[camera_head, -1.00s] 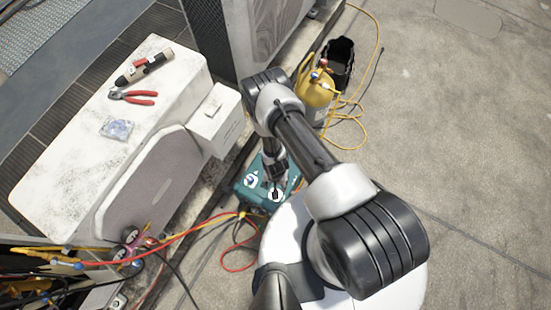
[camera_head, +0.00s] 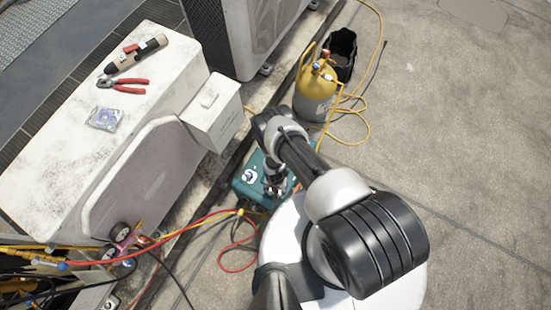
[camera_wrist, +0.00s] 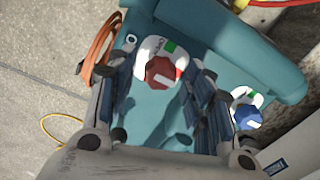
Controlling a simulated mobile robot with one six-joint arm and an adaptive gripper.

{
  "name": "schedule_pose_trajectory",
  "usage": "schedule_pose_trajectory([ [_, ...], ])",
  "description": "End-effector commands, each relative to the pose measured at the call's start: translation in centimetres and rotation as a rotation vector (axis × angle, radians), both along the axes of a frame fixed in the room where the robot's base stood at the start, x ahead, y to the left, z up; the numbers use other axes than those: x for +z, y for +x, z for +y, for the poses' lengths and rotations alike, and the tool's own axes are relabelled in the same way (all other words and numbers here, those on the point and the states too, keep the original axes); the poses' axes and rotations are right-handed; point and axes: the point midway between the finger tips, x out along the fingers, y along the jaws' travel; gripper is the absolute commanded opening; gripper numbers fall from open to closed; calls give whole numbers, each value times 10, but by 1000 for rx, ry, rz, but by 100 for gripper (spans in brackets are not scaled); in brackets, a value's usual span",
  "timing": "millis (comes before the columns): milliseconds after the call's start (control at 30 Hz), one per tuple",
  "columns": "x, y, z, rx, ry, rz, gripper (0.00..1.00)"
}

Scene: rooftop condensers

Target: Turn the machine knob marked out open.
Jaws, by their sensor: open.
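The teal machine (camera_head: 243,190) sits on the ground beside the low condenser, partly hidden by my arm. In the wrist view its teal body (camera_wrist: 225,38) carries a red knob (camera_wrist: 160,72) and a blue knob (camera_wrist: 247,117), each on a white dial with a green mark. I cannot read which one is marked out. My gripper (camera_wrist: 163,84) is open, its fingers on either side of the red knob; I cannot tell whether they touch it. In the head view my gripper (camera_head: 273,188) is low over the machine, and the blue knob (camera_head: 249,176) shows to its left.
A white condenser (camera_head: 60,110) at left bears pliers (camera_head: 125,87), a tool (camera_head: 138,55) and a small packet (camera_head: 105,118). A yellow-topped cylinder (camera_head: 315,92) and black bin (camera_head: 342,55) stand behind. Red and yellow hoses (camera_head: 215,216) run at the machine's near left. Open concrete lies right.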

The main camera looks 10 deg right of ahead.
Motion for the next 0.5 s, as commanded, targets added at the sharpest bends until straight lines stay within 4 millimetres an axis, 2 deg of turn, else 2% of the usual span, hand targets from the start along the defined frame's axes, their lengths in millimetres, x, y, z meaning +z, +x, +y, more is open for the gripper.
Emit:
schedule_pose_trajectory([
  [233,0,0,0,0,0,0,47],
  [500,0,0,0,0,0,0,29],
])
